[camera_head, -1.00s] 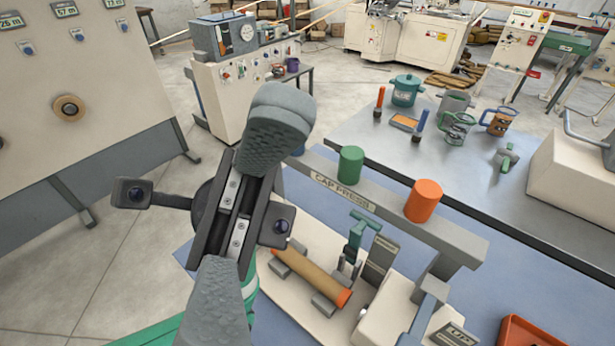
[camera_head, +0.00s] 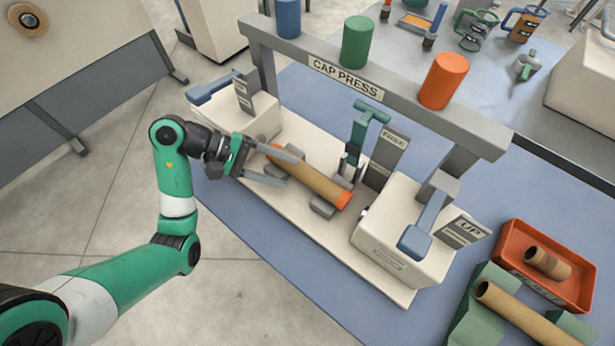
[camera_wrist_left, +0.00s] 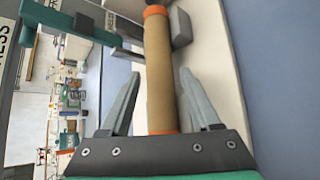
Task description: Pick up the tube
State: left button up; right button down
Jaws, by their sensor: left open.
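A brown tube with orange end caps (camera_head: 318,183) lies level on grey cradle supports on the cream base of the cap press (camera_head: 347,255). My left gripper (camera_head: 294,169) is open at the tube's left end, with one finger on each side in the picture. In the left wrist view the tube (camera_wrist_left: 160,85) runs away from me between the two open fingers (camera_wrist_left: 159,73). I see no clear finger contact with it. My right gripper is not in view.
A grey overhead beam (camera_head: 400,94) carries blue, green and orange cylinders. A teal clamp (camera_head: 362,130) stands behind the tube.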

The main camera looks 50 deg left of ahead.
aim_at(303, 177)
pick_arm(q)
jog(key=shift+x, duration=1)
jog(key=shift+w+d+f+b, duration=0.15)
jog(key=shift+f+b, duration=0.05)
jog(key=shift+b, duration=0.15)
jog(key=b+x, duration=0.1)
jog(key=x, duration=0.3)
jog(key=shift+w+d+b, duration=0.2)
jog(key=shift+d+b, duration=0.05)
jog(key=shift+b, duration=0.15)
